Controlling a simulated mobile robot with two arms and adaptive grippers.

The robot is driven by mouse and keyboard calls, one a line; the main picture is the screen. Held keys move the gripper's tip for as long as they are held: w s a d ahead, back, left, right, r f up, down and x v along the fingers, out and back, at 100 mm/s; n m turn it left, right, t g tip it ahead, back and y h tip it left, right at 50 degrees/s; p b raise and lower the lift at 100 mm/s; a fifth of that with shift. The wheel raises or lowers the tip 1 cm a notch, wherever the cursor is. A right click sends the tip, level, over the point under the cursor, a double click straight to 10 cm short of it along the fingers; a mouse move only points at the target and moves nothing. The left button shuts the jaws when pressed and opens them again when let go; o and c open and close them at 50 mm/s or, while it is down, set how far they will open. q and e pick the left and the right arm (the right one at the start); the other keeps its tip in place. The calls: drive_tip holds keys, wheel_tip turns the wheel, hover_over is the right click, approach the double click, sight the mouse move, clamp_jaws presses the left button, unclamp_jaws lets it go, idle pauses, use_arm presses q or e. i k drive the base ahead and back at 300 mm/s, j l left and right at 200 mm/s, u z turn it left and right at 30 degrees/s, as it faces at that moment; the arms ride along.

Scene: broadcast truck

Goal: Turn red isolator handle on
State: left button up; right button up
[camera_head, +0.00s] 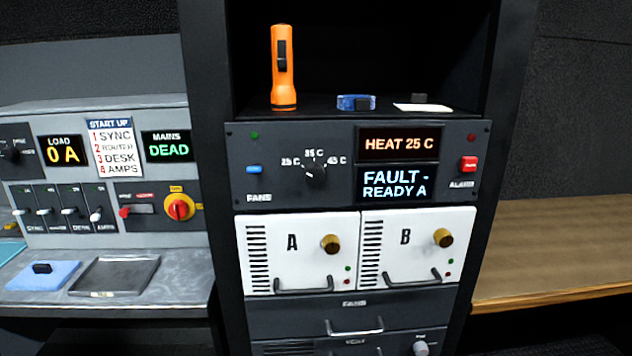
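A red rotary handle (180,208) on a yellow plate sits at the right end of the grey panel (60,236) on the left, and it looks like the isolator. I cannot clearly tell its on or off position. The mains display (167,146) above reads DEAD in green, and the load display (60,151) reads 0 A. Neither of my grippers is in view.
A START UP card (110,149) and several toggle switches (70,211) share the panel. A tray (113,276) and blue pad (42,274) lie on the ledge below. The central rack shows a FAULT - READY A display (396,183); an orange torch (283,68) stands above.

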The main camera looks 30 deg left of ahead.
sight(178, 208)
drive_tip(key=u, duration=1.7)
